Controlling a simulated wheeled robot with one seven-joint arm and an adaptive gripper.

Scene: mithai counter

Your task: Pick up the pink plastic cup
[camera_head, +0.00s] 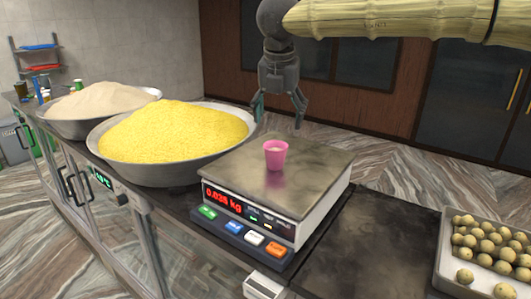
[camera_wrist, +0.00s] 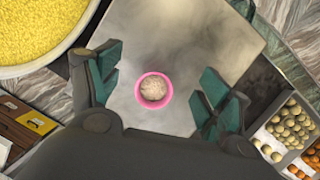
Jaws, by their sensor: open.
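The pink plastic cup (camera_head: 275,155) stands upright on the metal plate of the weighing scale (camera_head: 315,165), whose red display reads about 0.026 kg. The wrist view shows the cup (camera_wrist: 153,91) from above, with a pale, grainy content inside its pink rim. My gripper (camera_head: 279,112) is open and empty, pointing down above and behind the cup, apart from it. In the wrist view the cup lies between the two spread green fingers of my gripper (camera_wrist: 160,85), nearer the left one.
A wide metal bowl of yellow grains (camera_head: 172,133) stands close left of the scale, with a bowl of beige powder (camera_head: 100,101) beyond. A tray of round sweets (camera_head: 488,254) sits at the right. Dark counter (camera_head: 365,240) between scale and tray is clear.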

